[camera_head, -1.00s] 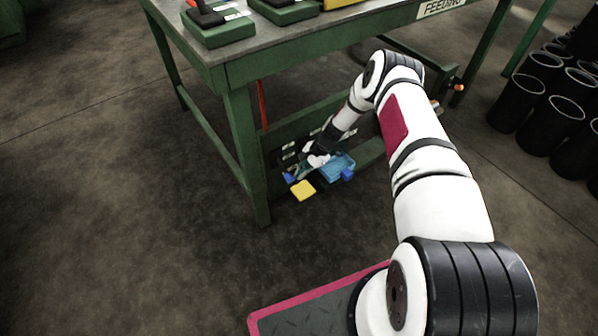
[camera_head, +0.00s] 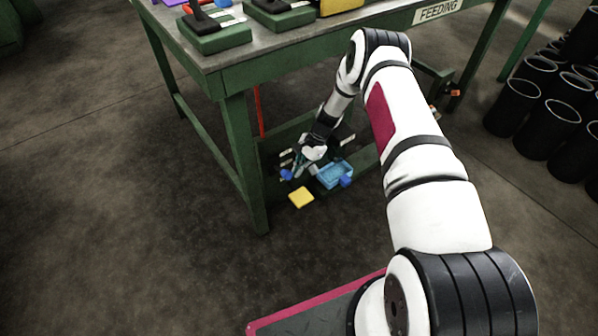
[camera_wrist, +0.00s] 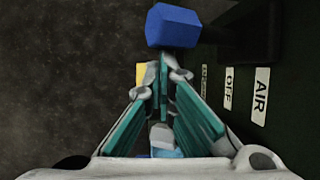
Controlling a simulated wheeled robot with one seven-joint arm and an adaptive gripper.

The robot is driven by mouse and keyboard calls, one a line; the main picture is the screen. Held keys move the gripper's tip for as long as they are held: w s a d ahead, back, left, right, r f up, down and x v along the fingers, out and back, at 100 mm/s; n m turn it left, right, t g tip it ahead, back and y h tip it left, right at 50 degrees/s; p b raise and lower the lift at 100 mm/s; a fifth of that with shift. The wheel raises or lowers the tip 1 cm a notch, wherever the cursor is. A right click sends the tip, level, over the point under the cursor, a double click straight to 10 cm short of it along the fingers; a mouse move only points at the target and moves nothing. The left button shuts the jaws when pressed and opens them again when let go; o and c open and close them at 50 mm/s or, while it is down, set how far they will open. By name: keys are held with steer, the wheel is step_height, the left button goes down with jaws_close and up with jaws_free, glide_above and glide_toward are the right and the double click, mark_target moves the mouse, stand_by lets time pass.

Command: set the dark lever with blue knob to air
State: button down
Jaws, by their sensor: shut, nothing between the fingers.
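The blue knob (camera_wrist: 172,26) is just beyond my fingertips in the wrist view, at the top. Its dark lever shows only faintly against the dark green panel (camera_wrist: 285,60). The panel carries an AIR label (camera_wrist: 260,95), an OFF label (camera_wrist: 229,88) and a smaller label that I cannot read. My gripper (camera_wrist: 163,75) is shut and empty, its tips close to the knob; I cannot tell whether they touch. In the head view my gripper (camera_head: 297,170) is low under the table, beside the blue knob (camera_head: 287,175). I cannot tell which label the lever points to.
A yellow piece (camera_head: 301,197) is in front. The green table (camera_head: 300,55) and its leg (camera_head: 246,160) stand close. Black sleeves (camera_head: 550,125) stand at right; open floor lies left.

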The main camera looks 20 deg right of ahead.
steer(key=shift+a, duration=0.1)
steer(key=shift+r+p, duration=0.4)
steer(key=shift+r, duration=0.35)
steer(key=v, duration=1.2)
steer(key=shift+s, duration=0.1)
